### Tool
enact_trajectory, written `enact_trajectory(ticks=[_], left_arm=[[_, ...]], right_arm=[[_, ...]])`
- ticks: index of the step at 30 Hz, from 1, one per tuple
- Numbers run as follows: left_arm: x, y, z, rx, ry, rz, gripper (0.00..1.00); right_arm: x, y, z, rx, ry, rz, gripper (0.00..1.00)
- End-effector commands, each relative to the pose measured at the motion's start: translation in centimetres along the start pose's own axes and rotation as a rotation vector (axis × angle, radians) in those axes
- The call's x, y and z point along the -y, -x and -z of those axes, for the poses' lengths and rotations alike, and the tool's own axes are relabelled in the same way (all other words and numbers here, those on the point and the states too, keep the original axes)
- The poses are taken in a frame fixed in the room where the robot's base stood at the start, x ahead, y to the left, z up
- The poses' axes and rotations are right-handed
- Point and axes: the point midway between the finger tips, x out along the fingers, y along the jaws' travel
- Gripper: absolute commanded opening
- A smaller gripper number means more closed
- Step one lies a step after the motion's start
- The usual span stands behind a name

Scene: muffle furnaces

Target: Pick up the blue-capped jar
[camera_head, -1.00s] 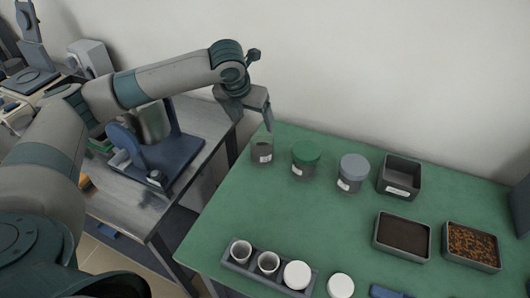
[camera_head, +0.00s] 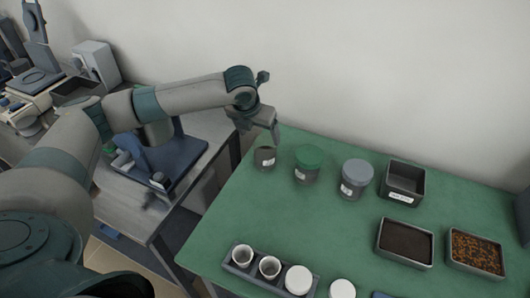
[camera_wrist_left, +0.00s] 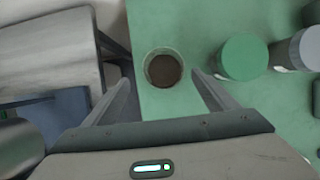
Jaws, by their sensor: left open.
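A jar with a dull grey-blue cap (camera_head: 357,167) stands upright on the green tabletop. It also shows in part at the right edge of the wrist view (camera_wrist_left: 309,48). A green-capped jar (camera_head: 308,165) stands to its left, and an uncapped clear jar with dark brown contents (camera_head: 264,158) is farther left. My left gripper (camera_head: 263,136) is open and empty above the uncapped jar. In the left wrist view that jar (camera_wrist_left: 164,69) appears between and just beyond the two fingertips (camera_wrist_left: 160,82). The grey-blue-capped jar is well to the right of the fingers. My right gripper is not seen.
An empty dark tray (camera_head: 404,181), a tray of dark soil (camera_head: 405,262) and a tray of brown granules (camera_head: 476,272) are on the right. A rack (camera_head: 256,284) with white cups is at the front. The table's middle is clear. A grey bench (camera_head: 140,205) stands left.

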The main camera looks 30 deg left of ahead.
Motion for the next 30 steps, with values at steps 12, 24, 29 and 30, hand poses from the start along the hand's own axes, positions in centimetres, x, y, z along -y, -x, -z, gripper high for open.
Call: enact_trajectory(ticks=[12,24,29,30], left_arm=[[0.1,-6.1,0.0,0.000,0.000,0.000,0.80],[0.1,-6.6,0.0,0.001,0.000,0.000,0.80],[0.2,-7.2,0.1,-0.002,0.000,0.000,0.80],[0.3,-7.5,0.1,-0.002,0.000,-0.001,0.80]], right_arm=[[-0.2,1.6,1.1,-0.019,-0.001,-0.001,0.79],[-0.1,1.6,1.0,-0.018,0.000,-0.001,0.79],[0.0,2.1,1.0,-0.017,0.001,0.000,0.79],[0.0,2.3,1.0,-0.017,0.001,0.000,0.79]])
